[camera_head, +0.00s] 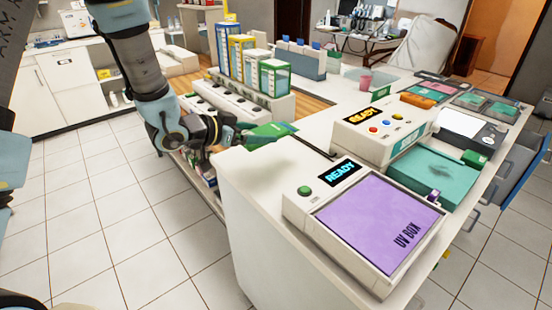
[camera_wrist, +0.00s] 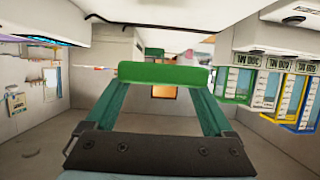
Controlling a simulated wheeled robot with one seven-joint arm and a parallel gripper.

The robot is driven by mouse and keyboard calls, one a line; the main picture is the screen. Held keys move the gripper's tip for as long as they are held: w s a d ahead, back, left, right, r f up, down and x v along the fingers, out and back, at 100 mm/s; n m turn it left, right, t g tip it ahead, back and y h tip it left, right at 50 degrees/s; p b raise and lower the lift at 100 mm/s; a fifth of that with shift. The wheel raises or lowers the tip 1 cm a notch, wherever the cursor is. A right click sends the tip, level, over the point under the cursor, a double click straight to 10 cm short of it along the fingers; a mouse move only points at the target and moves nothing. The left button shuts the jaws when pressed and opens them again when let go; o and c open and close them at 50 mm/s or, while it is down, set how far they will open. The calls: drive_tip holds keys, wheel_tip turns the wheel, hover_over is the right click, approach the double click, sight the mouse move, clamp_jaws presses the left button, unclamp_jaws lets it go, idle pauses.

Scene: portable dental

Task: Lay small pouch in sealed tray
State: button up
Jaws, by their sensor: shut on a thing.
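In the wrist view the green thing (camera_wrist: 163,73) shows edge-on as a bar across the tips of my teal fingers. It is held in the air above the counter. I cannot tell which container is the sealed tray. A teal tray (camera_head: 459,186) lies right of the READY machine, and a grey tray with a white top (camera_head: 460,123) lies behind it.
The UV box (camera_head: 300,211) with a purple lid fills the counter's near right. The READY machine (camera_head: 372,147) stands behind it. Coloured box dispensers (camera_head: 274,78) stand behind my gripper. A pink cup (camera_head: 365,82) is further back. The counter is bare left of the UV box.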

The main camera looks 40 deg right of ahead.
sight(259, 171)
wheel_tip(259, 171, down, 9)
drive_tip(key=shift+r+p, duration=0.1)
drive_tip(key=shift+p, duration=0.9)
drive_tip(key=shift+f, duration=0.35)
drive_tip(key=shift+f, duration=0.1)
drive_tip(key=shift+f+b, duration=0.15)
drive_tip(key=shift+b, duration=0.15)
drive_tip(key=o, duration=1.1)
drive_tip(key=shift+o, duration=0.2)
